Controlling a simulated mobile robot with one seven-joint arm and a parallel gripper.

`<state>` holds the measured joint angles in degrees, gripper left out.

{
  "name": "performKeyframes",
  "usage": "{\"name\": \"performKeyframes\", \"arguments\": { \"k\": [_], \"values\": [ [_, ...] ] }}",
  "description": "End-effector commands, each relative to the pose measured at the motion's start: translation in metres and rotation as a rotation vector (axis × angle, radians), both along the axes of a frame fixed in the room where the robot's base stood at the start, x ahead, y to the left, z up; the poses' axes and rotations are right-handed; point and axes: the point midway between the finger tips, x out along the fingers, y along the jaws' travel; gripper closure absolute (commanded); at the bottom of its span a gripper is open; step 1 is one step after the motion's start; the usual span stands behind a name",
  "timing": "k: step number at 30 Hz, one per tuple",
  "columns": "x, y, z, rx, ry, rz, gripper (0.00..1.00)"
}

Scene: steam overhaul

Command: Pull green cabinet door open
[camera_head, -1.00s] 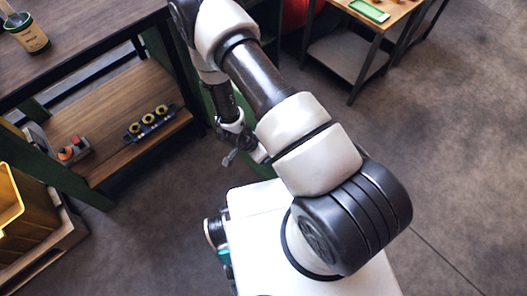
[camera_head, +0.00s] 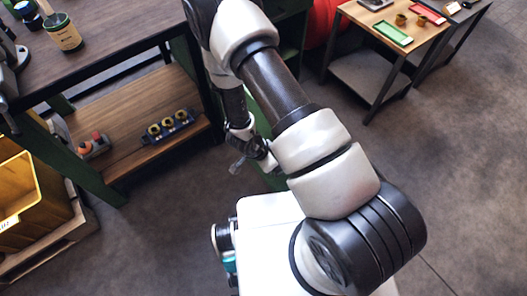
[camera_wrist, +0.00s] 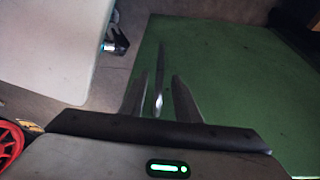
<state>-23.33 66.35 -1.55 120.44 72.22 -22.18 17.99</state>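The green cabinet door (camera_wrist: 225,80) fills the middle and right of the wrist view. A thin dark upright handle (camera_wrist: 161,60) stands out on it, with a bright lower end. My gripper (camera_wrist: 160,78) is open, one finger on each side of the handle's lower part, with visible gaps to both. I cannot tell how deep the handle sits between the fingers. In the head view my gripper (camera_head: 238,166) is small, beside a strip of green panel (camera_head: 268,178); my arm hides most of the cabinet.
A workbench (camera_head: 115,45) with a lower shelf (camera_head: 125,110) stands at left. A yellow bin (camera_head: 30,195) is on a pallet at lower left. A small table (camera_head: 365,75) stands at upper right. The floor at right is clear.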

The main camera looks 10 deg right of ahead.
Motion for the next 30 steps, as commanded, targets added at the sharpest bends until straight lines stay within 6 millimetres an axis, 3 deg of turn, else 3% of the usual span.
{"name": "performKeyframes", "arguments": {
  "k": [1,6,15,30],
  "values": [
    [-0.001,0.006,0.018,0.002,-0.004,0.004,0.70],
    [-0.008,0.021,0.058,0.002,-0.001,0.003,0.70],
    [-0.017,0.040,0.108,0.001,-0.002,0.001,0.70],
    [-0.020,0.044,0.117,0.000,0.000,0.001,0.70]
  ]
}}
